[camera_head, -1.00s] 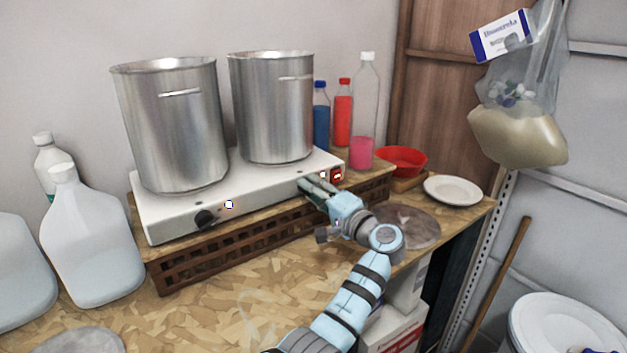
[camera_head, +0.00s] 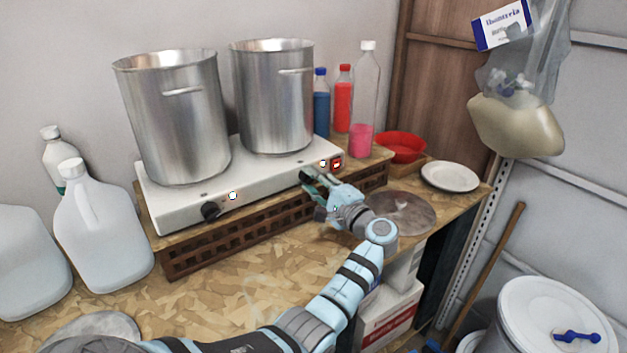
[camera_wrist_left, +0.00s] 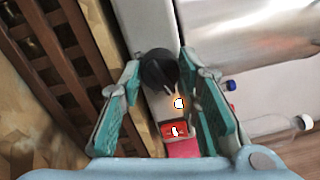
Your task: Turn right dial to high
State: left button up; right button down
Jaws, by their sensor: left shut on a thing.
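A white two-burner hot plate (camera_head: 262,172) stands on a brown lattice crate. Its left dial (camera_head: 210,211) is black and free. Its right dial (camera_wrist_left: 158,69) is black and lies between the teal finger pads in the left wrist view. In the head view the right dial (camera_head: 305,177) is a dark patch, partly hidden by the fingers. My left gripper (camera_head: 312,184) is at the front panel, shut on the right dial. A white light and a red switch (camera_wrist_left: 174,130) sit beside that dial. The dial's pointer is too unclear to read. My right gripper is not in view.
Two steel pots (camera_head: 175,120) stand on the burners. The lattice crate (camera_head: 240,229) is below the gripper. Bottles (camera_head: 363,100), a red bowl (camera_head: 401,147) and a white plate (camera_head: 450,176) are to the right. White jugs (camera_head: 105,230) stand left. The board in front is mostly clear.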

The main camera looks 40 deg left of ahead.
pick_arm(q)
jog(key=o, duration=1.2)
jog(key=shift+c, duration=0.2)
jog(key=v, duration=1.2)
jog(key=shift+w+f, duration=0.1)
